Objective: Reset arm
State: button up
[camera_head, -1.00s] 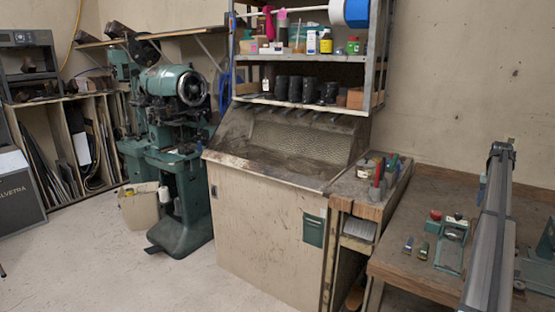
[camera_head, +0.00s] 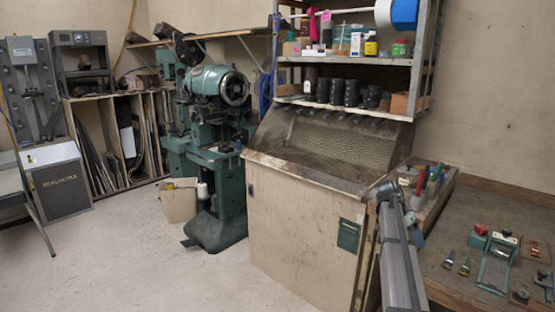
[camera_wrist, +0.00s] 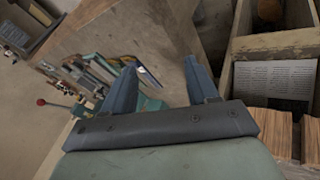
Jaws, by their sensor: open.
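My gripper (camera_wrist: 161,75) shows in the wrist view with its two dark blue-grey fingers apart. I see nothing held between them. Beyond the fingers is a brown wooden surface with green metal tool parts, partly hidden by the left finger. In the head view, a long grey part of my arm (camera_head: 397,255) rises at the lower right, in front of the bench cabinet's right edge. I cannot make out the fingers in the head view.
A worktable (camera_head: 460,262) with green fixtures (camera_head: 497,262) lies right of my arm. The dusty cabinet (camera_head: 295,222), shelves (camera_head: 345,62) and green stitching machine (camera_head: 215,150) stand left and behind. Wooden compartments (camera_wrist: 275,45) sit close on the wrist view's right. Open floor (camera_head: 130,265) lies left.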

jog(key=s+a+f+n+y, duration=0.1)
jog(key=s+a+f+n, duration=0.1)
jog(key=s+a+f, duration=0.65)
jog(key=s+a+f+n+g, duration=0.1)
jog(key=s+a+f+n, duration=0.2)
jog(key=f, duration=1.1)
jog(key=s+a+f+n+y, duration=0.1)
jog(key=s+a+f, duration=0.6)
jog(key=f, duration=0.4)
jog(key=s+a+f+n+g+y, duration=0.1)
jog(key=s+a+f, duration=0.3)
jog(key=s, duration=0.7)
jog(key=s+a+f+n+g+y, duration=0.1)
jog(key=s+a+f+n, duration=0.2)
jog(key=s, duration=0.9)
jog(key=s+a+f+n+y, duration=0.2)
jog(key=s+a+f, duration=0.5)
jog(key=s+f, duration=0.2)
jog(key=s, duration=0.2)
jog(key=shift+s+a+f+g, duration=0.2)
jog(key=shift+s+f+g, duration=0.15)
jog(key=shift+s+g, duration=0.05)
